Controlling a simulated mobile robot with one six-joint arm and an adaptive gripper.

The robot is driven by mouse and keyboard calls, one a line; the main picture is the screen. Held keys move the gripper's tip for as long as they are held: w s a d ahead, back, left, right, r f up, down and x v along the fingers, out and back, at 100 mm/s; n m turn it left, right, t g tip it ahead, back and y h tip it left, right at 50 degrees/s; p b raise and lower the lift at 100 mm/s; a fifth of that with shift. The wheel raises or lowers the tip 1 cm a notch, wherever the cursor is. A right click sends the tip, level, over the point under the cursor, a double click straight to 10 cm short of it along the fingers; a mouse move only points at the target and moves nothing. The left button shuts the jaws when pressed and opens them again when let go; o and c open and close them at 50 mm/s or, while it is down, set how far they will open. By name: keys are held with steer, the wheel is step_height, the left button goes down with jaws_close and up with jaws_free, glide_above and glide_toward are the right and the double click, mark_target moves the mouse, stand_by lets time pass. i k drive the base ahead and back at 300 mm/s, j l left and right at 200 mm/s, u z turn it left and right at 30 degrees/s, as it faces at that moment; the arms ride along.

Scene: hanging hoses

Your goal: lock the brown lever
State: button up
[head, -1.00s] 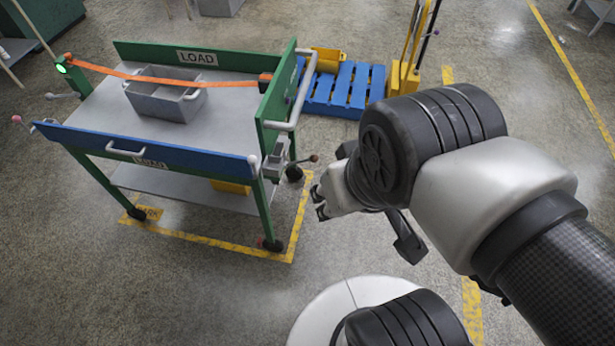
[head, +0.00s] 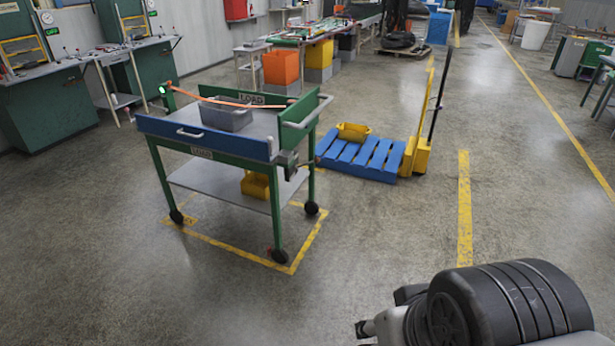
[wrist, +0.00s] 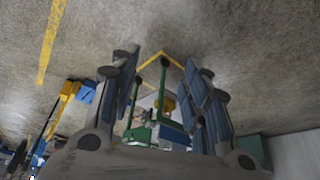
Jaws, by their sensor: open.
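A green cart (head: 213,150) with a blue front panel stands left of centre in the head view. At its right front corner is a small grey latch box (head: 290,163). A short lever seems to stick out beside it, but it is too small to tell its colour or position clearly. My gripper (head: 364,328) is at the bottom of the head view, well apart from the cart and partly hidden by my arm. In the wrist view my gripper (wrist: 165,88) is open and empty, with the cart (wrist: 141,133) seen far off between its fingers.
A grey bin (head: 226,117) sits on the cart under an orange strap (head: 235,102). A blue pallet (head: 355,158) and a yellow pallet jack (head: 417,157) stand right of the cart. Benches line the back left. The floor in front of the cart is clear.

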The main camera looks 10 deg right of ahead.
mark_target(317, 160)
steer(key=i+l, duration=0.35)
steer(key=i, duration=0.3)
steer(key=i+l+u, duration=0.15)
steer(key=i+l, duration=0.2)
steer(key=i, duration=0.3)
steer(key=i+l, duration=0.45)
steer(key=i, duration=0.2)
steer(key=i+l+u, duration=0.1)
steer(key=i+l, duration=0.3)
steer(key=i, duration=0.2)
